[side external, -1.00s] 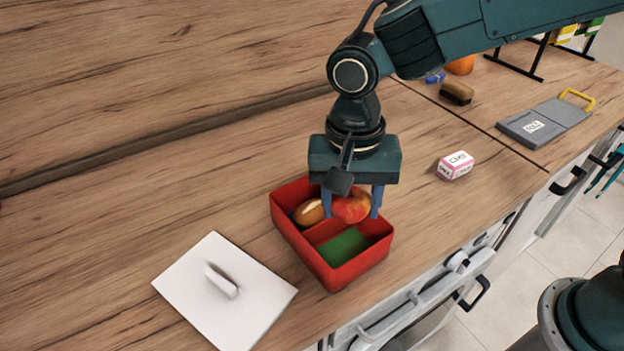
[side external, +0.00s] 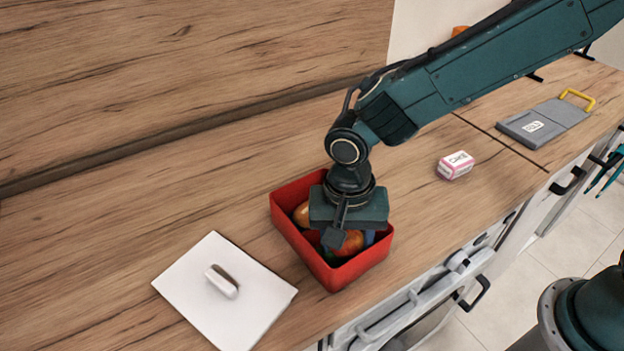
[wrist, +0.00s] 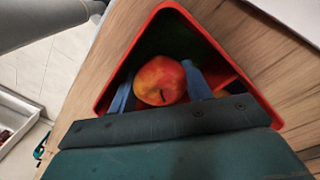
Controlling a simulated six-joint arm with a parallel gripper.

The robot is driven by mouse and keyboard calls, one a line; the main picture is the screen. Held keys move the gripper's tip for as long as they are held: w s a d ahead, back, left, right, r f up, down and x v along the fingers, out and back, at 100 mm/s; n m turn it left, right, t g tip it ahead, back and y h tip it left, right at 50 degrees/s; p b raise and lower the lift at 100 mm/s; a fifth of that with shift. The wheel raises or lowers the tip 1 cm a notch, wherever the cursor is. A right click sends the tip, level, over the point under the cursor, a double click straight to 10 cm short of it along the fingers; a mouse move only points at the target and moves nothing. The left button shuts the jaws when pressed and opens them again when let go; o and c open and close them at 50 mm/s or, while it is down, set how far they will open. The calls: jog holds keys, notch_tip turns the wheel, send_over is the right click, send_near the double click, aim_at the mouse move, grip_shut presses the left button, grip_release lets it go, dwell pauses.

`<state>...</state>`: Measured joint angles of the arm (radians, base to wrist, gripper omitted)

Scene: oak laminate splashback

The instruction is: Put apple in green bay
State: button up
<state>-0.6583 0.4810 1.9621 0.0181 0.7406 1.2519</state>
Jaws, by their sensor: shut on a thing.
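The red-orange apple (side external: 352,243) is between the blue fingers of my gripper (side external: 350,243), low inside the red box (side external: 283,222). In the wrist view the apple (wrist: 160,81) sits between the two fingers of my gripper (wrist: 162,88), with the red box rim (wrist: 128,62) around it. My gripper is shut on the apple. The green bay (wrist: 172,38) shows as a dark green floor beside the apple in the wrist view; my gripper mostly hides it in the side view. I cannot tell whether the apple touches the floor.
A brown-orange item (side external: 301,214) lies in the box's other part. A white board with a handle (side external: 225,295) lies in front left of the box. A small pink-white carton (side external: 455,165) and a grey board with a yellow handle (side external: 546,122) are to the right. Open counter lies left.

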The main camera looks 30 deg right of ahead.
jog(key=shift+f, duration=0.3)
jog(key=shift+f, duration=0.15)
jog(key=o, duration=0.7)
jog(key=r, duration=1.2)
jog(key=shift+w+a, duration=0.15)
jog(key=shift+a, duration=0.1)
jog(key=shift+r, duration=0.15)
